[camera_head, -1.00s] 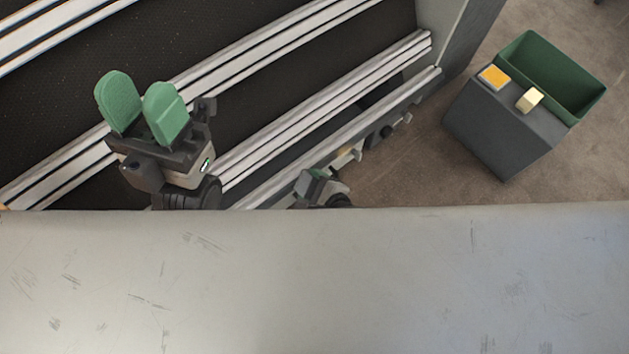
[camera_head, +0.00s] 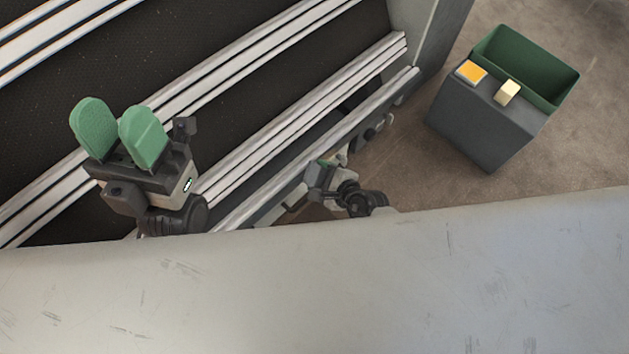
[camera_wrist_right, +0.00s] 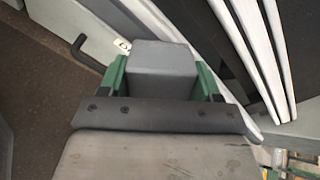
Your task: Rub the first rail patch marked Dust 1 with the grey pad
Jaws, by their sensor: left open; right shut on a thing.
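My right gripper (camera_wrist_right: 160,82) is shut on the grey pad (camera_wrist_right: 160,66), a block held between its green fingers in the right wrist view. In the head view the right gripper (camera_head: 322,178) is small, beside the near side of the rails, and the pad cannot be made out there. My left gripper (camera_head: 119,132) is open and empty, its two green fingers apart above the rails at the left. Pale metal rails (camera_head: 300,128) run diagonally over a dark bed. No patch marked Dust 1 can be made out in either view.
A dark grey cabinet (camera_head: 480,128) stands on the brown floor at right, with a green open bin (camera_head: 528,62) by it. An orange square (camera_head: 471,72) and a cream block (camera_head: 507,92) are on its top. A grey upright (camera_head: 432,40) stands at the rails' far end.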

